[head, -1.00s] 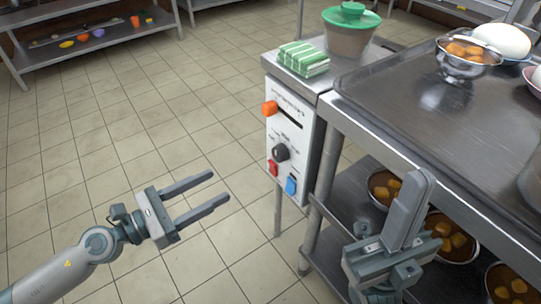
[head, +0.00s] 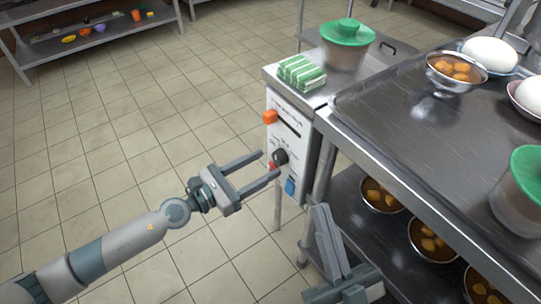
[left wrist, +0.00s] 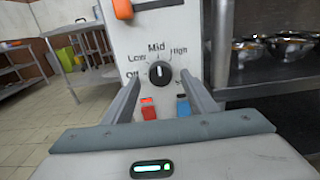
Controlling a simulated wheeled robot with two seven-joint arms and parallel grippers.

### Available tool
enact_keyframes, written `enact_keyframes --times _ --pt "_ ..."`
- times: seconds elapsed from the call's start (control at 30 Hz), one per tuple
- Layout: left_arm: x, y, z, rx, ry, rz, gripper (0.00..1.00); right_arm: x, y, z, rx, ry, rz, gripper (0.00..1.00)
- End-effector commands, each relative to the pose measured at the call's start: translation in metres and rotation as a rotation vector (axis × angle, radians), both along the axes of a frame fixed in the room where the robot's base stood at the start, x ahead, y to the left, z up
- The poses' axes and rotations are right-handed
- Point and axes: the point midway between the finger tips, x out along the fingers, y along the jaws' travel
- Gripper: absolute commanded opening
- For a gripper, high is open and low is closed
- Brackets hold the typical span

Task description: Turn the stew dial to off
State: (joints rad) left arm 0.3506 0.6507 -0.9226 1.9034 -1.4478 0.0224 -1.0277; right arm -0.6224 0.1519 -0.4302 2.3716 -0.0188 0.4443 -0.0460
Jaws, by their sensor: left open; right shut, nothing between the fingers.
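The black dial (head: 279,157) is on the white front panel (head: 303,159) of the steel counter unit. In the left wrist view the dial (left wrist: 160,72) has its white mark pointing up toward Mid, with Off, Low and High labelled around it. My left gripper (head: 269,164) is open and empty, its fingers reaching toward the panel near the dial. In the left wrist view its fingertips (left wrist: 160,80) lie left and right of the dial; contact cannot be told. My right gripper (head: 320,210) is shut and empty, by the steel table's front edge.
An orange lever (head: 269,117) is above the dial. Below it are a red switch (left wrist: 148,109) and a blue switch (left wrist: 183,107). A striped cloth (head: 301,72) and a green-lidded pot (head: 346,45) sit on top. The steel table (head: 400,110) stands close on the right.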

Motion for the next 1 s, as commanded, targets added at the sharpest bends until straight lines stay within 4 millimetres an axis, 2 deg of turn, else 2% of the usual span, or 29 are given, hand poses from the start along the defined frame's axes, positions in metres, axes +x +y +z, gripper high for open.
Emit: enact_keyframes --times 0.1,0.23,0.63,0.67,0.8,1.0 --pt "0.01 -0.013 0.002 -0.001 -0.001 0.0 0.52 0.001 0.004 -0.009 -0.019 0.06 0.008 0.0" --pt "0.016 -0.022 0.001 0.0 0.0 -0.001 0.52 0.003 0.006 -0.016 -0.032 0.1 0.013 0.0" --pt "0.019 -0.026 0.0 0.0 0.0 0.0 0.52 0.004 0.007 -0.021 -0.038 0.119 0.015 0.0" --pt "0.019 -0.026 0.0 0.0 0.0 0.0 0.47 0.004 0.007 -0.02 -0.038 0.119 0.015 0.0" --pt "0.019 -0.026 0.0 0.0 0.0 0.0 0.14 0.004 0.007 -0.02 -0.037 0.118 0.014 0.0" --pt "0.019 -0.026 0.0 -0.002 0.002 0.0 0.12 0.004 0.007 -0.02 -0.038 0.118 0.015 0.0"
